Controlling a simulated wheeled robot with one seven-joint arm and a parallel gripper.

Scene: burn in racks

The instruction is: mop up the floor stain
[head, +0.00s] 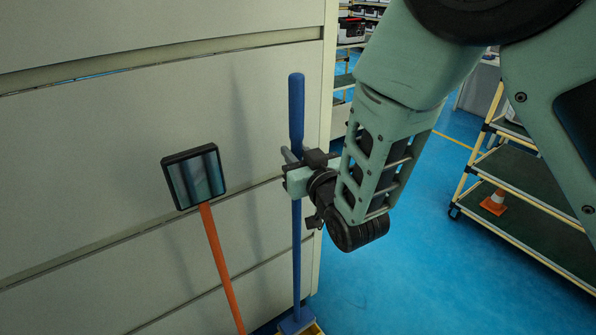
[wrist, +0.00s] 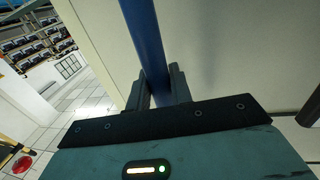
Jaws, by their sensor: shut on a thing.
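A mop with a long blue handle (head: 297,235) stands upright close to a pale cabinet wall in the head view. Its blue foot (head: 297,320) is at the bottom edge, over something yellow that is mostly cut off. My gripper (head: 292,165) is shut on the handle below its thicker blue top grip. In the wrist view the blue handle (wrist: 143,40) runs between the two fingers (wrist: 160,88) of my gripper.
An orange pole with a dark-framed square head (head: 194,176) leans left of the mop by the pale cabinet (head: 110,120). Blue floor (head: 400,280) between is clear.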

